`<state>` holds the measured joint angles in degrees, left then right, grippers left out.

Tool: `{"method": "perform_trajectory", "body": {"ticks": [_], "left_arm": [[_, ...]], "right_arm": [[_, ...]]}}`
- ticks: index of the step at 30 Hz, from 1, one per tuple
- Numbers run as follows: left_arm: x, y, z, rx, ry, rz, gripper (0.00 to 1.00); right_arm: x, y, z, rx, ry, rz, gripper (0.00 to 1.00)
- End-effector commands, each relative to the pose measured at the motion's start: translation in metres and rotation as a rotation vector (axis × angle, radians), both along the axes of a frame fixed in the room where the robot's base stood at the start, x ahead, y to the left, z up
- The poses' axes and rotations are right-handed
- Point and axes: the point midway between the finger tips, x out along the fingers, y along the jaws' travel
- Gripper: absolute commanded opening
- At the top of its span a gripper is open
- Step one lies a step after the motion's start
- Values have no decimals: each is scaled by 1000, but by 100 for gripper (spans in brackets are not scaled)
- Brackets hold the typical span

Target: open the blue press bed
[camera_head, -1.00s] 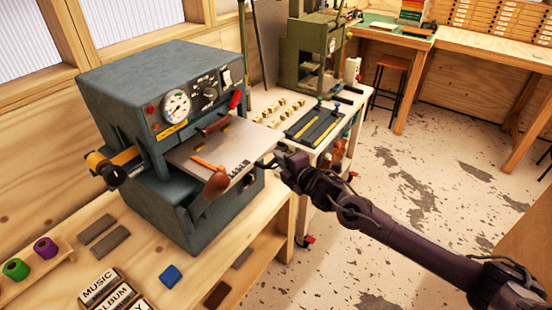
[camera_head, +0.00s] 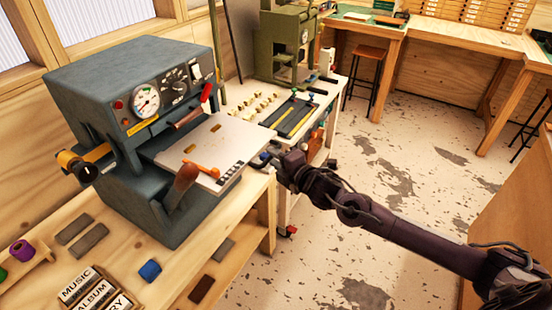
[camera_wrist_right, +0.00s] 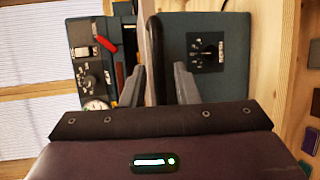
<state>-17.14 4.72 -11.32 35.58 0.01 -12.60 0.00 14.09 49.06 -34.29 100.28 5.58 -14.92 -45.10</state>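The blue-grey press (camera_head: 130,85) stands on the wooden bench at left, with a gauge, a dial and a red lever on its front. Its pale flat bed (camera_head: 236,142) sticks out to the right, carrying an orange handle (camera_head: 202,169) and a dark scale strip. My right gripper (camera_head: 265,158) is at the bed's outer right edge. In the right wrist view the bed's thin edge (camera_wrist_right: 148,45) runs between the two separated fingers, closer to the left finger. A gap shows beside the right finger; contact is unclear. My left gripper is out of view.
A brown-knobbed handle (camera_head: 184,180) rises before the press. Type blocks (camera_head: 92,292) and a blue block (camera_head: 150,271) lie on the bench. A white cart (camera_head: 325,92) with tools and a green press (camera_head: 285,45) stand behind.

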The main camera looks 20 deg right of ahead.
Motion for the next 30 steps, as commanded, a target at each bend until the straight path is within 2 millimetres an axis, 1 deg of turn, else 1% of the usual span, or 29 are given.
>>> {"method": "perform_trajectory", "body": {"ticks": [8, 11, 14, 21, 24, 30], "left_arm": [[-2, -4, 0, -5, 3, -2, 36], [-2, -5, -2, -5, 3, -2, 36], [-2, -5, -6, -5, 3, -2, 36], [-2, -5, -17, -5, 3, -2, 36], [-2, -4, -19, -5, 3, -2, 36], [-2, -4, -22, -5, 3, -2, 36]], "right_arm": [[0, 0, 1, 0, -1, 0, 34], [-3, -1, 0, 0, -1, 0, 34], [-12, -4, 0, -2, -1, -1, 34], [-50, -13, 6, -4, 2, 2, 34], [-62, -18, 10, -4, 1, 1, 34], [-73, -20, 14, -1, 0, 0, 34]]}}
